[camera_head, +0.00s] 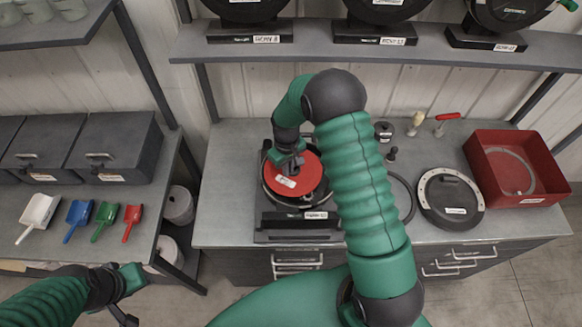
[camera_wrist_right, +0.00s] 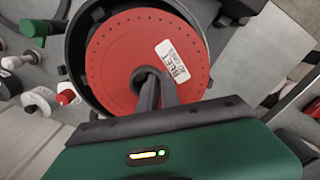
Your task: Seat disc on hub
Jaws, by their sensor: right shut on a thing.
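The red disc (camera_head: 306,174) has small holes near its rim and a white label. It lies within the round black housing of the seed meter (camera_head: 289,207) on the bench. In the right wrist view the disc (camera_wrist_right: 118,62) appears inside the dark housing rim (camera_wrist_right: 74,62). My right gripper (camera_head: 288,168) is shut at the disc's centre; its fingers (camera_wrist_right: 155,92) hold the middle part. The hub is hidden beneath the disc and fingers, so I cannot tell whether the disc is fully down. My left gripper (camera_head: 128,299) is empty, off the bench at lower left, its fingers apart.
A round dark cover (camera_head: 450,198) lies right of the meter, beside a red tray (camera_head: 515,165). A brush (camera_head: 416,123) and small parts stand at the back. Coloured scoops (camera_head: 78,219) lie on the left bench. A shelf (camera_head: 330,55) crosses above.

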